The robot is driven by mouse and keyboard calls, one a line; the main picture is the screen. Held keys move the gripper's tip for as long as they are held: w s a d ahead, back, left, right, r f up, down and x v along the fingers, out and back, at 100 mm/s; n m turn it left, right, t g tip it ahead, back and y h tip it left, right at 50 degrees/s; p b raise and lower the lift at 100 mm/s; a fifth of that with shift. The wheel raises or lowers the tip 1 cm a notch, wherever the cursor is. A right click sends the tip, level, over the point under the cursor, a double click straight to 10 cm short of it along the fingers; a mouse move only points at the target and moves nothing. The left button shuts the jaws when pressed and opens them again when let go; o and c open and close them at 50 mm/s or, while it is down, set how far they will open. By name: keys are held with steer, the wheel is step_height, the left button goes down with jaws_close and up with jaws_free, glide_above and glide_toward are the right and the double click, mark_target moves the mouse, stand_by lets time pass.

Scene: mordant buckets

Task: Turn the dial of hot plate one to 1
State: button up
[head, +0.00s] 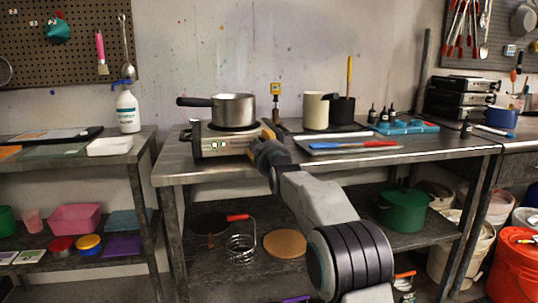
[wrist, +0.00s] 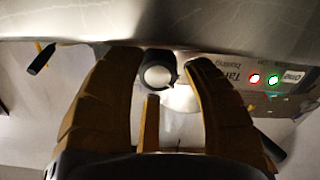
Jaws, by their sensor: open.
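Hot plate one, taken to be the steel hot plate (head: 205,148), stands on the middle bench with a saucepan (head: 234,108) on it. My gripper (head: 268,138) is at the right part of its front and hides the dial in the head view. In the wrist view, my open gripper (wrist: 166,64) has yellow fingers on both sides of the round dark dial (wrist: 157,72), with a visible gap at each side. The dial has a pale centre. Its setting cannot be read. A red light (wrist: 254,78) and a green light (wrist: 273,79) glow on the panel, which appears upside down.
A cream pot (head: 316,112) and a dark pot (head: 342,110) stand right of the hot plate. A tray with blue and red tools (head: 350,145) lies near the bench's front edge. A white pump bottle (head: 127,110) stands on the left bench.

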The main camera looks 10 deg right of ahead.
steer(key=s, duration=1.1)
steer(key=shift+s, duration=0.2)
steer(key=shift+r, duration=0.1)
steer(key=s+r+m+g+p, duration=0.1)
steer(key=s+r+g+p, duration=0.2)
steer(key=s+p, duration=0.8)
steer(key=s+r+m+g+p, duration=0.1)
steer(key=s+r+g+p, duration=0.3)
steer(key=s+p, duration=0.8)
steer(key=s+r+m+g+p, duration=0.2)
steer(key=s+r+g+p, duration=0.2)
steer(key=s+g+p, duration=0.3)
steer(key=s+p, duration=0.5)
steer(key=s, duration=0.7)
steer(key=shift+d+r, duration=0.15)
steer(key=shift+d, duration=0.05)
